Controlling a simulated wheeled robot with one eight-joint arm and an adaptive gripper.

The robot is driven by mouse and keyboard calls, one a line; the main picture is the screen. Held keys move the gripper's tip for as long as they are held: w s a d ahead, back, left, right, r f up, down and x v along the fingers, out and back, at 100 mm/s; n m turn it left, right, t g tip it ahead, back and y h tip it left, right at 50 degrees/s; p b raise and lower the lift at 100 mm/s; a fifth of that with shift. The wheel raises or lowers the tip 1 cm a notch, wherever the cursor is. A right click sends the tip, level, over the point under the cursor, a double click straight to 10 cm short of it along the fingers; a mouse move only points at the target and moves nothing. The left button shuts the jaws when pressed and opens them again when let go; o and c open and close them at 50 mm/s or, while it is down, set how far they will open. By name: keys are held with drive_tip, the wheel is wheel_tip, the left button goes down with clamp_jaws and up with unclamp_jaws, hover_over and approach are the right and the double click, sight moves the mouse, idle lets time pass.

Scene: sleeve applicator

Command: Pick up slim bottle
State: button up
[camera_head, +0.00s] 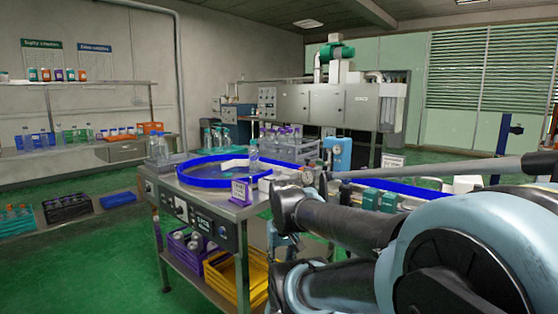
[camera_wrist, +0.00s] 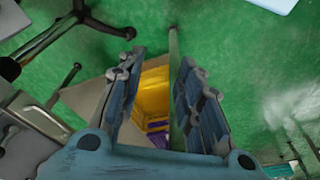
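Other clear bottles (camera_head: 160,147) stand at that table's back left corner, and I cannot tell for sure which one is the slim bottle. My gripper (camera_wrist: 158,75) is open and empty in the wrist view. Its two blue-grey fingers are apart, with the green floor and a yellow crate (camera_wrist: 153,92) seen between them. No bottle shows in the wrist view. In the head view my arm hides much of the right side.
The steel bench (camera_head: 200,208) has a lower shelf with a purple crate (camera_head: 190,262) of bottles and a yellow crate (camera_head: 228,280). Green floor (camera_head: 100,270) is free at the left, beyond which lie dark crates.

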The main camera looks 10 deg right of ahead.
drive_tip(key=shift+w+d, duration=0.1)
drive_tip(key=shift+w, duration=0.45)
drive_tip(key=shift+o, duration=0.3)
